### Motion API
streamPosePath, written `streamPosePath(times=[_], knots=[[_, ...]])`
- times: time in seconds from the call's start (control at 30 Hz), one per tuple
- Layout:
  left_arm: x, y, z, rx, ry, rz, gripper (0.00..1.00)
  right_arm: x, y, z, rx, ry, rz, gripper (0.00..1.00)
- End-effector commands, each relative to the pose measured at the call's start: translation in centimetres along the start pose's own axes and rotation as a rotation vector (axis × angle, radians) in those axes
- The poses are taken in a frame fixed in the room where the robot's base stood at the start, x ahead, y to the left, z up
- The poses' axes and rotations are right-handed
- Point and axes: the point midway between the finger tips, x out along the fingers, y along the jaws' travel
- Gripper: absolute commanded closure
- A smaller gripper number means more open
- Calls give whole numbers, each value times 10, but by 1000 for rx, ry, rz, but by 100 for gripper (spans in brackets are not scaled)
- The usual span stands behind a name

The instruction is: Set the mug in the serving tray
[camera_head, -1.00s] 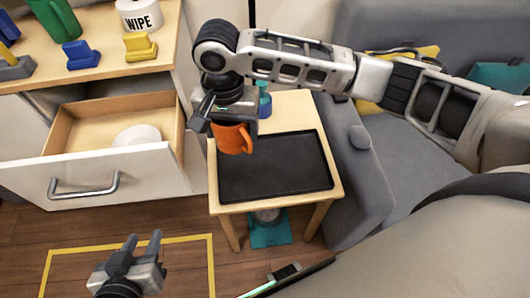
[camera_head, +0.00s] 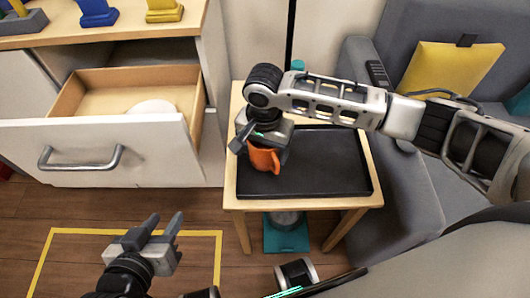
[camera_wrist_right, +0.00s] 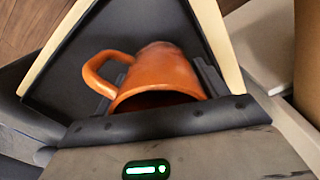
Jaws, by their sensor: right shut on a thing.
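The orange mug (camera_head: 264,160) is held by my right gripper (camera_head: 268,148) over the left part of the black serving tray (camera_head: 325,175). In the right wrist view the mug (camera_wrist_right: 160,75) lies tilted between the fingers, its handle to the left and its opening toward the gripper body. The black tray (camera_wrist_right: 70,70) is behind it. I cannot tell whether the mug touches the tray. My left gripper (camera_head: 163,225) is open and empty over the floor at lower left, well away from the mug.
The tray lies on a small wooden side table (camera_head: 290,200). An open drawer (camera_head: 110,150) juts out at the left, close to the table. A grey sofa (camera_head: 395,185) stands at the right. The tray's right part is clear.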

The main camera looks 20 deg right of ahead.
Motion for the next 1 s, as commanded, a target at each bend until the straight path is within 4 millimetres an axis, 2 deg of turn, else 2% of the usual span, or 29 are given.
streamPosePath(times=[0.03,0.13,0.47,0.5,0.53,0.87,1.0], knots=[[4,0,4,0,-7,3,64,6,-1,0,0,1,-1,59],[9,-1,6,0,-17,6,64,9,-1,0,-1,1,-3,59],[7,-1,0,6,-8,5,64,10,-1,0,0,0,-2,59],[6,-1,0,7,-4,5,64,12,-1,0,0,0,-2,22],[6,-1,0,8,-1,5,64,12,-1,0,0,0,-2,18],[6,-1,2,6,-2,6,64,10,-1,0,-1,2,-3,18],[2,0,-4,10,-3,2,64,-11,-1,0,-1,0,-4,18]])
